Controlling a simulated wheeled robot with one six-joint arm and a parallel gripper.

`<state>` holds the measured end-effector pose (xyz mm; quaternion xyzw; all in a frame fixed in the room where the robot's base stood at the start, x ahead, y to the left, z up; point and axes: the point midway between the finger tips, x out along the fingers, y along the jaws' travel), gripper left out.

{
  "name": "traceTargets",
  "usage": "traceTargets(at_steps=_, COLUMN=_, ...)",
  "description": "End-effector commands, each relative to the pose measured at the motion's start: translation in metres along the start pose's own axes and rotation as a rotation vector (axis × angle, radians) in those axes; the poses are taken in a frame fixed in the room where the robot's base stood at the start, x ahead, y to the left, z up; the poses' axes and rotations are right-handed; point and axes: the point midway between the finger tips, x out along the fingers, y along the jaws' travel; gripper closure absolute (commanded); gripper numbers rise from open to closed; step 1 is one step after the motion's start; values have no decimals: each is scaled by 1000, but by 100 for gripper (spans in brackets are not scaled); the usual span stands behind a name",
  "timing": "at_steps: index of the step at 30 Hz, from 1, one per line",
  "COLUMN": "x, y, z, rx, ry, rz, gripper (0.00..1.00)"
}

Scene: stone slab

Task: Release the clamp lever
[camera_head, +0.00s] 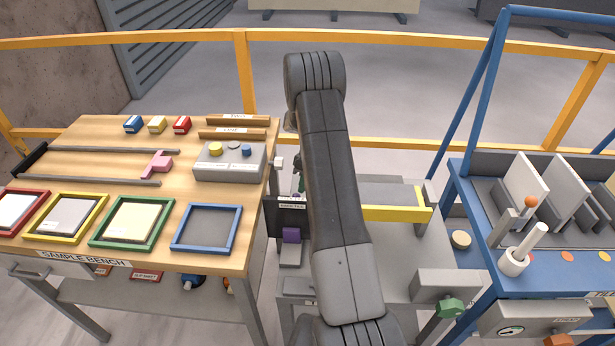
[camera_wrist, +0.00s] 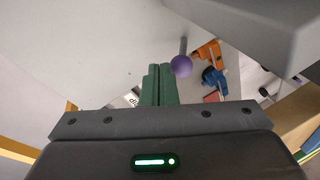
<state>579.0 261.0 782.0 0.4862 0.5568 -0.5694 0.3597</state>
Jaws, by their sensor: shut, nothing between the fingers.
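A lever with a purple ball knob (camera_wrist: 181,66) on a grey stem shows in the wrist view; I take it for the clamp lever, though no label confirms this. My gripper (camera_wrist: 158,68) has green fingers pressed together and empty. Their tips lie just left of the purple knob in the picture; I cannot tell whether they touch it. In the head view my arm hides most of the gripper and the knob.
The sample bench (camera_head: 150,262) stands left, with coloured trays, blocks and a grey button box (camera_head: 228,163). Orange (camera_wrist: 208,52) and blue (camera_wrist: 213,80) parts lie right of the knob. A blue table (camera_head: 475,222) with an orange-knobbed lever (camera_head: 531,202) stands right. A yellow rail (camera_head: 400,42) crosses behind.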

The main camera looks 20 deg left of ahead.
Motion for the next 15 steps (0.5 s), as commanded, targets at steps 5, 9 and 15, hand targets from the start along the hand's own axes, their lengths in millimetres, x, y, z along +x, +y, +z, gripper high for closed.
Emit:
traceTargets(at_steps=5, x=1, y=-1, z=0, rx=0, ry=0, rz=0, gripper=100)
traceTargets(at_steps=9, x=1, y=-1, z=0, rx=0, ry=0, rz=0, gripper=100)
traceTargets(at_steps=15, x=2, y=-4, z=1, rx=-7, ry=13, rz=34, gripper=100)
